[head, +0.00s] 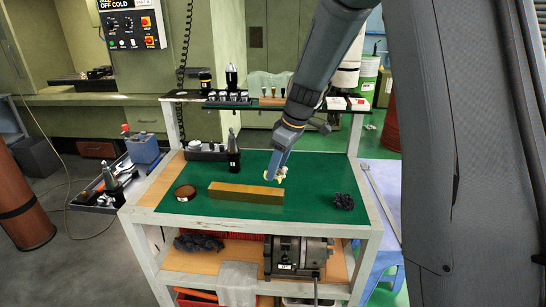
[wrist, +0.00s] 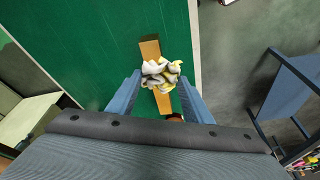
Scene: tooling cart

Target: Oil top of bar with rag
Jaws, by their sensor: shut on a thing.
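The brass-coloured bar (head: 240,194) lies flat on the green mat (head: 310,204) of the cart top. My gripper (head: 279,174) is shut on a crumpled white and yellow rag (head: 273,176), at the right end of the bar. In the wrist view, the rag (wrist: 161,73) is between the fingertips of my gripper (wrist: 157,85) and covers the middle of the bar (wrist: 150,49). I cannot tell whether the rag touches the bar's top. A round brown dish (head: 186,191) sits left of the bar; its contents are unclear.
A dark tangled clump (head: 344,202) lies on the mat at right. A black tool holder (head: 234,158) stands behind the bar. A raised rear shelf (head: 250,104) carries several tool holders and small boxes. The mat in front of the bar is clear.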

